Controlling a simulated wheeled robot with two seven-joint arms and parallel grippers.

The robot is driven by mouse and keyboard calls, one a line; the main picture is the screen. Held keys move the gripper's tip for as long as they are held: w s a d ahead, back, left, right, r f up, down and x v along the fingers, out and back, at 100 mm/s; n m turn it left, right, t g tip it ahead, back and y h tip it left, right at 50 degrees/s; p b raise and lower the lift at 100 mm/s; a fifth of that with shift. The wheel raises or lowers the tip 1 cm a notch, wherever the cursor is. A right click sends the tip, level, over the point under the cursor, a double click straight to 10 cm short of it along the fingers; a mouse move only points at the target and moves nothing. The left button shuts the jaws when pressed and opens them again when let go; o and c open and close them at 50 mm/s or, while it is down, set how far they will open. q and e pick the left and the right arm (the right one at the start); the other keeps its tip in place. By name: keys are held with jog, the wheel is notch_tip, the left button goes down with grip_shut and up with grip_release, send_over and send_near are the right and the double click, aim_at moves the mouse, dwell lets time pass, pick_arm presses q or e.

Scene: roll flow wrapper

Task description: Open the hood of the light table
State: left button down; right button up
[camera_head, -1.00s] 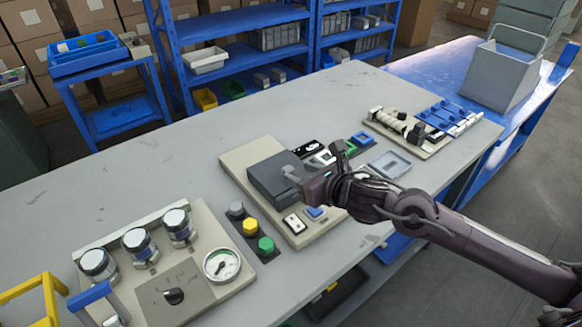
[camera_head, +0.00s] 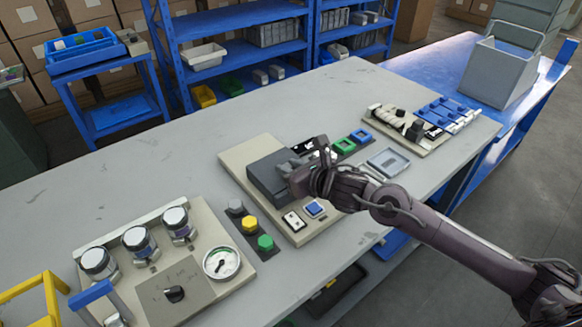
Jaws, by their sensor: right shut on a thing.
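The light table (camera_head: 240,158) is a beige-based unit in the middle of the bench. Its dark grey box-like hood (camera_head: 266,178) sits on top. My right gripper (camera_head: 299,172) reaches in from the right and is shut at the right-hand edge of the hood. The gripper and wrist cover that edge, so the gripped part is hidden. I cannot tell whether the hood is raised. A blue button (camera_head: 314,208) and a white switch (camera_head: 293,221) show at the base's front. My left gripper is not in view.
Grey, yellow and green buttons (camera_head: 250,224) stand left of the light table. A panel with jars and a gauge (camera_head: 221,263) is at the front left. A shallow grey tray (camera_head: 388,162) and a parts board (camera_head: 440,143) lie to the right. The back left bench is clear.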

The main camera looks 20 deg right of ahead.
aim_at(278, 157)
grip_shut()
